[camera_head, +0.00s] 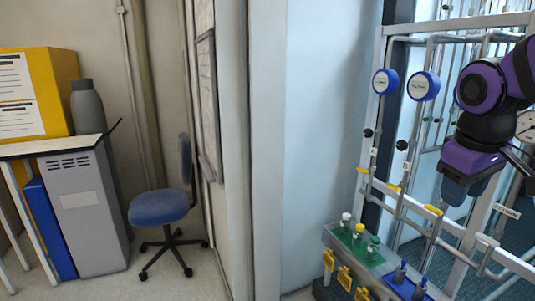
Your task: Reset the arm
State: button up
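My arm, purple and black, reaches in from the right edge in the head view and bends downward. My gripper (458,191) is at its lower end, a dark blue-grey shape pointing down. It hangs in front of the reactor frame's pipes, above and to the right of the bottle tray. Its fingers are small and dark, so I cannot tell whether they are apart or shut. No held object is clear in it.
The metal reactor frame (377,112) carries blue round gauges (386,82) and yellow-handled valves (433,209). A blue chair (160,207) and grey cabinet (85,215) stand left, beyond the wall.

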jog(key=s+a+r+m+t+y, duration=0.1)
jog(key=s+a+m+t, duration=0.1)
jog(key=s, duration=0.8)
jog(key=shift+s+a+r+m+t+y, duration=0.35)
jog(key=shift+m+t, duration=0.25)
jog(key=shift+m, duration=0.2)
jog(key=shift+w, duration=0.15)
